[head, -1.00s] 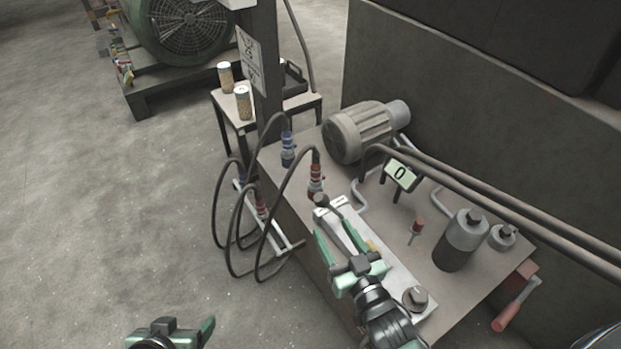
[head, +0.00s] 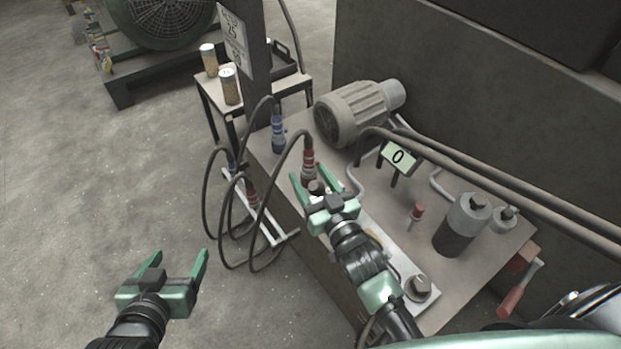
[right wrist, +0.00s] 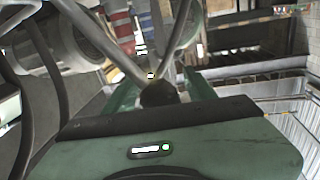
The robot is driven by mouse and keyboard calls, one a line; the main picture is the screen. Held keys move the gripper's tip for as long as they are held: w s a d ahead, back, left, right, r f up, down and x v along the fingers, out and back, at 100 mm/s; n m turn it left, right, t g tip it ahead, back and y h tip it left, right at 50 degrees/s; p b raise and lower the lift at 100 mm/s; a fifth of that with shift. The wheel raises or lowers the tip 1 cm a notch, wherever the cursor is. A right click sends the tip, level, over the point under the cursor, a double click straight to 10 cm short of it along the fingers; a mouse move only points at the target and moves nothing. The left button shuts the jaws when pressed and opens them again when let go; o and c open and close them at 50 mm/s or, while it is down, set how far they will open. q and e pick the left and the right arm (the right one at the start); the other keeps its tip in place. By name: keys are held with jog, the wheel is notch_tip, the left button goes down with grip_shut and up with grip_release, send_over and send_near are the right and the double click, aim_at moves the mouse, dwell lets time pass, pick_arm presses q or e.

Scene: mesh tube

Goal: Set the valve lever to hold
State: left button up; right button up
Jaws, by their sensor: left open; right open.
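A dark round knob (head: 316,187), which seems to top the valve lever, is at the far end of a pale panel (head: 404,266) on the bench. My right gripper (head: 312,174) is open with its fingers on either side of this knob; I cannot tell if they touch it. In the right wrist view the dark knob (right wrist: 158,94) sits between the green fingers. The lever's shaft and the panel's marks are hidden by my gripper and arm. My left gripper (head: 178,260) is open and empty over the floor at the left.
Red (head: 309,165) and blue (head: 278,132) plugs with looping hoses stand just beyond the right gripper. A grey motor (head: 350,112), a display reading 0 (head: 398,157), a small red-topped pin (head: 416,212), a cylinder (head: 462,226) and a red-handled crank (head: 515,296) are around the bench.

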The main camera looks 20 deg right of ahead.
grip_shut()
dwell(1.5)
